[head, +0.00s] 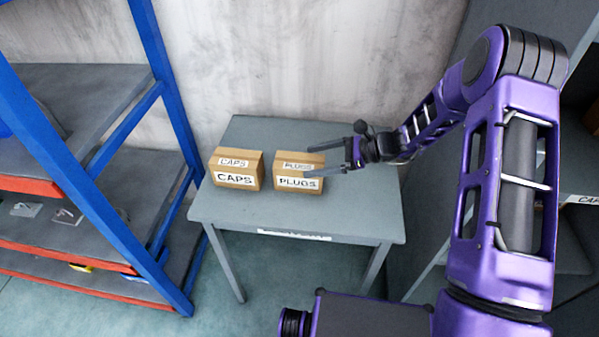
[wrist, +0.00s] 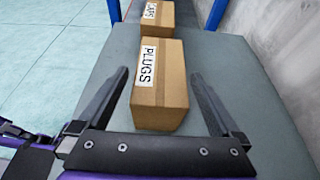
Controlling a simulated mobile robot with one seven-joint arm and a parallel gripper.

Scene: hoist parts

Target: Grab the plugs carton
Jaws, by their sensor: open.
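The plugs carton (head: 299,173) is a small brown box with white PLUGS labels, upright on the right of two cartons on a grey table (head: 350,215). In the wrist view the plugs carton (wrist: 160,85) stands between and ahead of my fingers, its near end reaching in between them. My gripper (head: 328,158) is open and empty, at the right side of the carton, with one finger on each side. I see a gap between the carton and each finger in the wrist view. The caps carton (head: 237,170) stands just left of the plugs carton, with a narrow gap between them.
A blue-framed shelf rack (head: 165,90) with grey shelves and red edges stands close to the table's left. A concrete wall (head: 290,60) rises behind the table. The table's right and front parts are clear.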

